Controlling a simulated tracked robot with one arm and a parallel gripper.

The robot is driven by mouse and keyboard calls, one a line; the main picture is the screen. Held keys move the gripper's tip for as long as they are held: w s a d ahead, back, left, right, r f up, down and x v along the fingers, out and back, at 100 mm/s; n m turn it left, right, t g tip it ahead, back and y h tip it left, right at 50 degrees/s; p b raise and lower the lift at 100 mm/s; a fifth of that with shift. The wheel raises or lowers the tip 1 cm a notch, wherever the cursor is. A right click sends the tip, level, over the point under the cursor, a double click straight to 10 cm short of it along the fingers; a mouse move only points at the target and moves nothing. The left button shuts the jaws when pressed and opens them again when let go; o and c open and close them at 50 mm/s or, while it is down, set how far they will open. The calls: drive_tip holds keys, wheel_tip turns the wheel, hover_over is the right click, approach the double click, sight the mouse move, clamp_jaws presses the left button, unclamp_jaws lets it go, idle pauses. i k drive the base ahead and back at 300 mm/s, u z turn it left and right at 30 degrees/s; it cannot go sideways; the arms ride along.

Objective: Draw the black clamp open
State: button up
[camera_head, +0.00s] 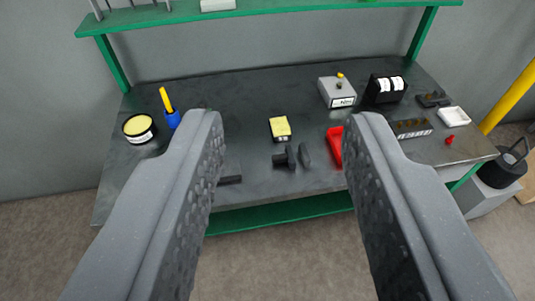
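My gripper (285,120) is open and empty. Its two grey fingers come up from the bottom of the view, wide apart, above and in front of the workbench. Between the fingers, near the bench's front edge, stands a small black piece with a knob (285,160), and a dark rounded plate (305,156) is close to its right. These look like the black clamp, but they are small and I cannot tell how its jaws stand. Another dark flat piece (230,179) lies to the left, partly hidden by the left finger. The gripper touches none of them.
The dark workbench (255,100) has a green frame. A yellow-topped box (280,128) lies behind the clamp. A grey box (337,91) and black holder (386,88) stand at back right.

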sight(289, 156)
drive_tip(key=u, duration=0.3)
drive_tip(key=i, duration=1.2)
drive_tip(key=z, duration=0.5)
